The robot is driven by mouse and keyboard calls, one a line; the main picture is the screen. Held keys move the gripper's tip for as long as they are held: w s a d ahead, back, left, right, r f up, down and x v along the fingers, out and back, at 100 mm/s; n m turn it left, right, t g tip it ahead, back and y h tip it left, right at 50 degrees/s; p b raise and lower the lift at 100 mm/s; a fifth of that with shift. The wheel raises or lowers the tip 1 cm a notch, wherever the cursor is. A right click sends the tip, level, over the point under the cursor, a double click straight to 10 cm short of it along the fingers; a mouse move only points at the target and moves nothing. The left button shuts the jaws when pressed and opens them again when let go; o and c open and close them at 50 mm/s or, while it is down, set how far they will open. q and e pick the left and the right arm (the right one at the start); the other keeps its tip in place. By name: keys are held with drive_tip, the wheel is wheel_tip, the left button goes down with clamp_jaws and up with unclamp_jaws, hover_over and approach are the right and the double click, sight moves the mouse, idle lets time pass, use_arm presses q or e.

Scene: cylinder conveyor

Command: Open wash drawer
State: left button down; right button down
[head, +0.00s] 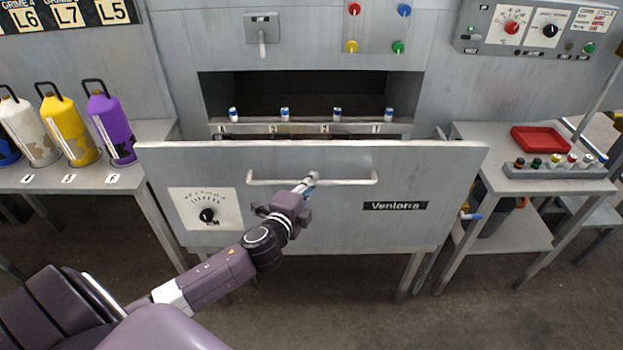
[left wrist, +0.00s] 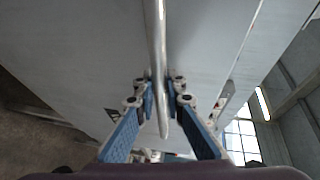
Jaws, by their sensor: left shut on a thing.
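The wash drawer (head: 330,220) is a wide grey metal front with a dial at its left and a "Ventorra" label. Its front stands out from the cabinet, with a dark opening behind and above it. A pale bar handle (head: 345,180) runs across its upper middle. My left gripper (head: 312,178) is at the middle of the handle and shut on it. In the left wrist view the handle bar (left wrist: 156,50) passes between the blue-padded fingers (left wrist: 160,100). What the drawer holds inside is hidden behind its front. My right gripper is not in view.
Small blue-and-white vials (head: 285,114) stand on a rack in the opening. Yellow (head: 68,130) and purple (head: 112,128) bottles are on the left table. A red tray (head: 539,139) and a rack of small bottles (head: 555,168) are on the right table. The floor in front is clear.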

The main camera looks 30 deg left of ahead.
use_arm(q)
drive_tip(key=c, duration=2)
unclamp_jaws()
drive_tip(key=shift+o, duration=0.2)
drive_tip(key=v, duration=1.2)
drive_tip(key=s+a+f+n+g, duration=0.1)
drive_tip(key=s+f+n+g, duration=0.2)
drive_tip(key=f, duration=0.9)
drive_tip(key=s+f+n+g, duration=0.15)
drive_tip(key=s+f, duration=0.25)
drive_tip(key=f, duration=0.8)
drive_tip(key=s+a+f+n+g, duration=0.1)
drive_tip(key=s+f+n+g, duration=0.2)
drive_tip(key=f, duration=0.8)
drive_tip(key=s+d+f+n+g+h, duration=0.1)
drive_tip(key=s+d+f+g, duration=0.1)
drive_tip(key=s+f, duration=0.5)
drive_tip(key=s+d+f+n+g, duration=0.2)
drive_tip(key=s+d+f, duration=0.3)
drive_tip(key=s, duration=0.8)
drive_tip(key=s+d+f+n+g+h, duration=0.1)
drive_tip(key=s+d+f+n+g, duration=0.1)
drive_tip(key=s+f, duration=0.7)
drive_tip(key=shift+s+d+g+h, duration=0.3)
drive_tip(key=shift+s+d+g, duration=0.4)
drive_tip(key=shift+d, duration=0.2)
